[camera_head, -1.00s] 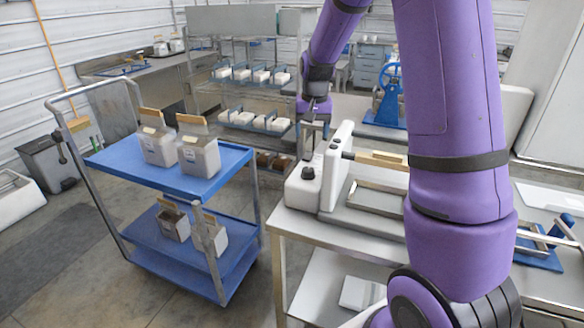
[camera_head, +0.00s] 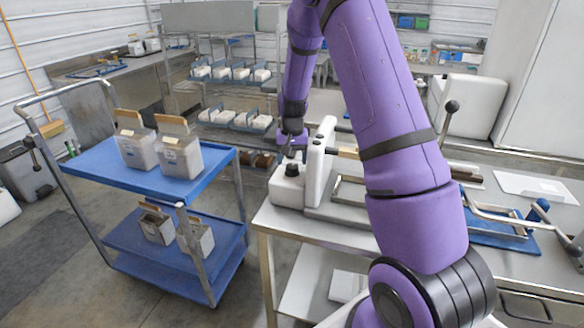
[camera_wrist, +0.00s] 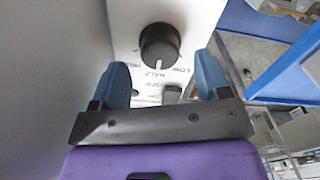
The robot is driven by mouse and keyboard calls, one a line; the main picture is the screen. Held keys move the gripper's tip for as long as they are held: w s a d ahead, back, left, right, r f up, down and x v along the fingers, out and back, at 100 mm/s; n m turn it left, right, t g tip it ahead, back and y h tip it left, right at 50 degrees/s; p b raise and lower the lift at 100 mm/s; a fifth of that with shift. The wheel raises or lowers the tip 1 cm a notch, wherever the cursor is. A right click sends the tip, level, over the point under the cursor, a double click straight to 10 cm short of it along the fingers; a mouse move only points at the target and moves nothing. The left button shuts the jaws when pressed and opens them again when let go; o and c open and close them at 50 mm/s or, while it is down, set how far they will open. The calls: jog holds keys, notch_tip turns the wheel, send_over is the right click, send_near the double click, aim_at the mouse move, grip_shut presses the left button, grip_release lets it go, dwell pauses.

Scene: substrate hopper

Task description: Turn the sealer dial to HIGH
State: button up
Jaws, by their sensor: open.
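The sealer (camera_head: 318,165) stands at the left end of the steel table in the head view. Its black round dial (camera_head: 291,170) is on top of the low white box at its left. In the wrist view the dial (camera_wrist: 159,47) has a white pointer mark toward the picture's bottom; labels around it appear upside down, with LOW at right and probably HIGH at left. My gripper (camera_wrist: 161,64) is open, its blue fingers apart on either side below the dial, not touching it. In the head view my gripper (camera_head: 291,146) is just above and behind the dial.
A small dark switch (camera_wrist: 172,93) sits near the dial. The tall white sealer body is close beside my gripper. A blue cart (camera_head: 150,168) with bags stands left of the steel table (camera_head: 275,222). Shelves with trays stand behind.

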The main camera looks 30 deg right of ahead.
aim_at(292, 166)
jog(key=shift+f, duration=1.75)
jog(key=c, duration=0.9)
jog(key=shift+m, duration=0.4)
jog(key=m, duration=0.5)
jog(key=shift+m, duration=0.3)
jog(key=m, duration=0.5)
jog(key=shift+w, duration=0.1)
jog(key=shift+m, duration=0.4)
